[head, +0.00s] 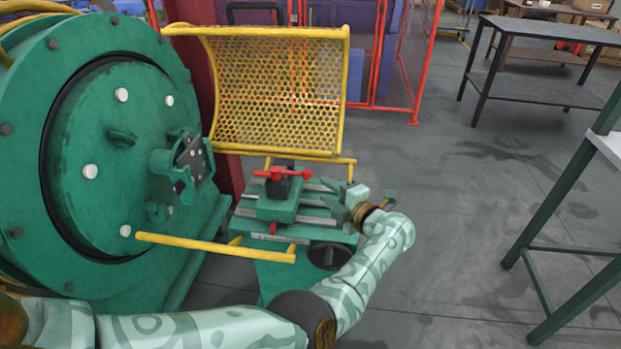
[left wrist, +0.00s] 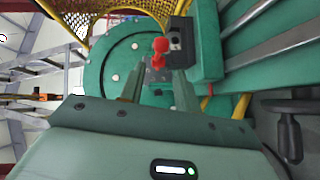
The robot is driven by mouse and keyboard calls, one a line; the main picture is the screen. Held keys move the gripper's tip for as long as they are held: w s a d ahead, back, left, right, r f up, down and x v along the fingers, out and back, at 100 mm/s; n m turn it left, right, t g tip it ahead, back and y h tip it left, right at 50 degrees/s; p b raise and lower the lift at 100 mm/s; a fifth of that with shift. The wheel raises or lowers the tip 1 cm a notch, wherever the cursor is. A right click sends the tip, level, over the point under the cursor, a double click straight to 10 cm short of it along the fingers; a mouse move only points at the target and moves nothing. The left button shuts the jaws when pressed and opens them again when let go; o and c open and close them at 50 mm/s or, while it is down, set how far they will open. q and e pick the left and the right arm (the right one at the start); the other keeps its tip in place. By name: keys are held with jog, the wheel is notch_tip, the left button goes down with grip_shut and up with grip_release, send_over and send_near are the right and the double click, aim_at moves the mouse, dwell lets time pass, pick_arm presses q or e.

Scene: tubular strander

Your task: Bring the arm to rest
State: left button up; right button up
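My left arm comes in from the lower left of the head view and bends up to the green carriage. My left gripper (head: 330,194) is at the carriage's right side, pointing left toward a red handle (head: 283,174). In the left wrist view my left gripper (left wrist: 158,76) has its two fingers apart, with nothing seen held between them. The red handle (left wrist: 160,48) shows beyond the fingertips, beside a dark block. I cannot tell the exact gap from fingers to handle. My right gripper is not in view.
A large green machine disc (head: 90,190) stands at left. A raised yellow mesh guard (head: 275,90) is behind the carriage (head: 275,205), and a yellow bar (head: 215,247) runs in front. A black handwheel (head: 330,256) is below the gripper. The floor to the right is clear up to the tables.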

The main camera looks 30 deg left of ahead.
pick_arm(q)
jog(key=v, duration=0.2)
jog(key=shift+s+d+p, duration=0.1)
jog(key=shift+d+p, duration=0.2)
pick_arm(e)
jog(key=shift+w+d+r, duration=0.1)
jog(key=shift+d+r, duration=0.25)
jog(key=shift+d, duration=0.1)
